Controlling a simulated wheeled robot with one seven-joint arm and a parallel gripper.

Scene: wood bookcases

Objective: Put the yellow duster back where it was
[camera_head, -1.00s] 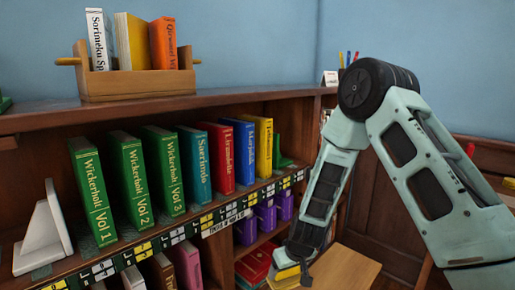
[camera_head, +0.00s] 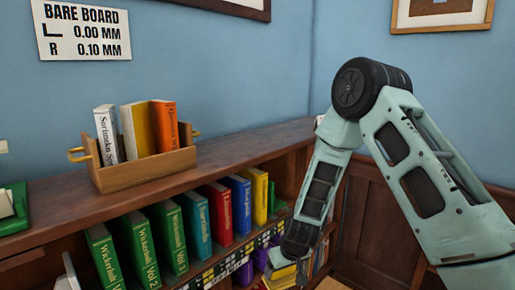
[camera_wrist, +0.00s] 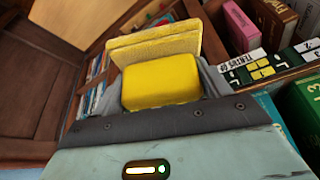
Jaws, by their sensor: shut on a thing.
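The yellow duster (camera_wrist: 160,82) is between the grey fingers of my gripper (camera_wrist: 158,92) in the wrist view. It looks like a rounded yellow block, with a paler, textured yellow slab standing just beyond it; I cannot tell whether the two are one piece. My gripper is shut on the duster. In the head view my gripper (camera_head: 278,260) hangs low in front of the right part of the bookcase, and a bit of yellow (camera_head: 284,271) shows at its tip. The fingers themselves are mostly hidden there.
The bookcase (camera_head: 50,212) runs along the blue wall. Its upper shelf holds green, teal, red, blue and yellow books. On top stand a wooden book box (camera_head: 150,178) and a green item (camera_head: 14,215) at far left. A "BARE BOARD" sign (camera_head: 82,28) hangs above.

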